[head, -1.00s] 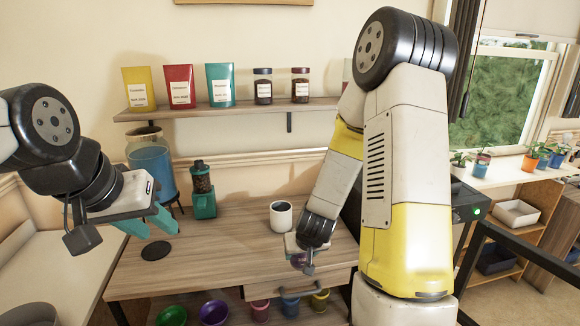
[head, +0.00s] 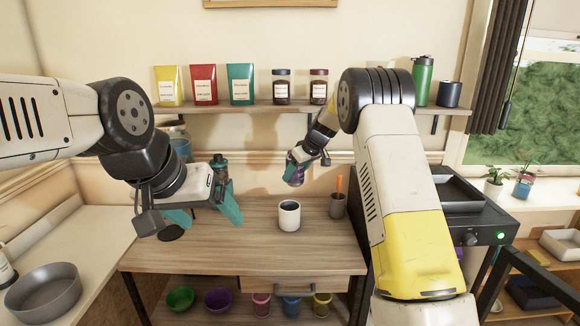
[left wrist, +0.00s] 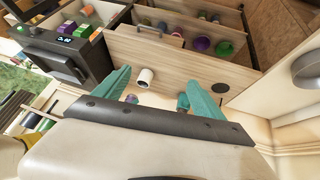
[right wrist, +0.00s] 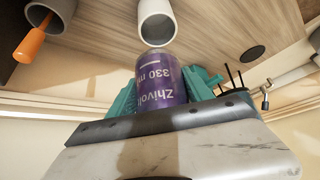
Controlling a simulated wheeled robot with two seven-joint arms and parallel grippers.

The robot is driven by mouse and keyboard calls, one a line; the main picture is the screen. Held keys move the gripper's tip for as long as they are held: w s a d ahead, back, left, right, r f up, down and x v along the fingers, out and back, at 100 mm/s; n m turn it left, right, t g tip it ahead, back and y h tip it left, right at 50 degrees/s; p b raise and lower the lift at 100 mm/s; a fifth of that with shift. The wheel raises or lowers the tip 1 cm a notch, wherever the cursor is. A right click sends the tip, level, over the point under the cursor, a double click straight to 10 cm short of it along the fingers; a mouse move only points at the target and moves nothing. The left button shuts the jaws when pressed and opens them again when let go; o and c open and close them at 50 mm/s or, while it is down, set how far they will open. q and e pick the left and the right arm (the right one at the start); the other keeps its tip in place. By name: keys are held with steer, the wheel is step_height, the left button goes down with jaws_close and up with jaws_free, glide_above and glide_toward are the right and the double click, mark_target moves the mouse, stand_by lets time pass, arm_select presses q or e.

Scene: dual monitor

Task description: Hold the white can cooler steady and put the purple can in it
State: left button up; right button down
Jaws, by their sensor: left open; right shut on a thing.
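The white can cooler (head: 289,217) stands upright on the wooden table, with a dark opening on top. It also shows in the left wrist view (left wrist: 144,77) and at the top of the right wrist view (right wrist: 157,20). My right gripper (head: 299,166) is shut on the purple can (head: 295,175) and holds it in the air above and behind the cooler. The can's printed side fills the space between the fingers in the right wrist view (right wrist: 163,82). My left gripper (head: 207,215) is open and empty, left of the cooler and apart from it.
A grey cup with an orange-handled tool (head: 338,205) stands right of the cooler. A shelf (head: 270,108) with bags and jars spans the wall. A black machine (head: 470,215) stands at right.

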steer(key=shift+w+a+r+n, duration=0.4)
steer(key=shift+a+r, duration=0.25)
steer(key=shift+r, duration=0.1)
arm_select(q)
steer(key=o, duration=0.4)
steer(key=shift+c, duration=0.2)
arm_select(e)
steer(key=shift+a+r, duration=0.25)
steer(key=shift+r, duration=0.05)
arm_select(q)
steer(key=shift+w+d, duration=0.1)
steer(key=shift+w, duration=0.1)
arm_select(e)
steer(key=shift+a+r, duration=0.15)
steer(key=shift+r, duration=0.05)
arm_select(q)
steer(key=w+d+f+n+g+h, duration=0.35)
steer(key=w+d, duration=0.35)
steer(key=w, duration=0.4)
steer(key=n+t+h, duration=0.8)
steer(key=n+h, duration=0.1)
steer(key=n, duration=1.3)
glide_toward(297, 205)
steer(key=shift+v, duration=1.2)
steer(key=shift+d, duration=0.1)
steer(key=x, duration=1.1)
steer(key=shift+w+d, duration=0.25)
